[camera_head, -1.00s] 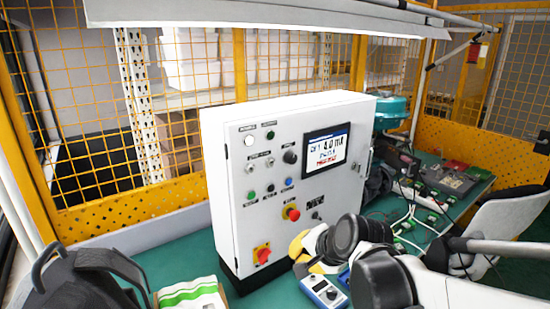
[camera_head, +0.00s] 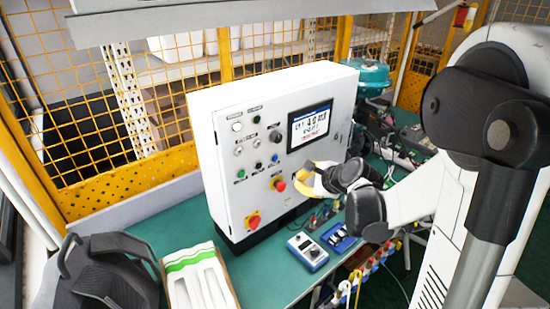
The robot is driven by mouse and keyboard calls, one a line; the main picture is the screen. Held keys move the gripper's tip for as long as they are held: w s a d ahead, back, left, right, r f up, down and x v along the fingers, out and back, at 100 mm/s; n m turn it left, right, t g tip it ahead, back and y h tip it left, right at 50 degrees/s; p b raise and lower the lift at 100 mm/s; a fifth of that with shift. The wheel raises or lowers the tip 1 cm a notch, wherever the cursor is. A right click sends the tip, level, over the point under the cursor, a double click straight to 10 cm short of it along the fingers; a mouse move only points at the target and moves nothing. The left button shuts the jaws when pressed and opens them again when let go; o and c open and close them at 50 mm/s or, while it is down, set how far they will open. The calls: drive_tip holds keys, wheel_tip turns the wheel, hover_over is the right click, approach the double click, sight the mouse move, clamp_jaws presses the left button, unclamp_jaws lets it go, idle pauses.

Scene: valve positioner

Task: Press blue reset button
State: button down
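The blue button (camera_head: 274,158) is a small round button on the front of the white control cabinet (camera_head: 215,160). It sits in the lower button row, right of a black button (camera_head: 257,167) and a green one (camera_head: 241,174). Nothing covers it. My gripper (camera_head: 309,182), with yellow and pale parts at the arm's end, is in front of the panel, right of and slightly below the blue button, apart from it in the picture. The depth gap is unclear. Its fingers are too small and partly hidden to tell whether they are open.
A red knob (camera_head: 279,184) lies just below the blue button, and a red-yellow switch (camera_head: 253,221) is lower. A screen (camera_head: 310,125) is above right. A blue handheld device (camera_head: 308,251), a box (camera_head: 204,277) and a black backpack (camera_head: 104,270) stand in front.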

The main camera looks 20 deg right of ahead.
sight(274, 165)
drive_tip(key=shift+w+a, duration=0.45)
drive_tip(key=shift+w, duration=0.95)
drive_tip(key=shift+w+a, duration=0.5)
drive_tip(key=shift+w, duration=0.9)
drive_tip(key=shift+w+a, duration=0.45)
drive_tip(key=shift+w, duration=0.95)
drive_tip(key=shift+w, duration=0.1)
drive_tip(key=shift+w+a, duration=0.1)
drive_tip(key=shift+w, duration=0.2)
drive_tip(key=shift+w+a, duration=0.1)
drive_tip(key=shift+w, duration=0.25)
drive_tip(key=shift+s+b, duration=0.1)
drive_tip(key=shift+b, duration=0.2)
drive_tip(key=shift+s+d, duration=0.2)
drive_tip(key=shift+s, duration=0.5)
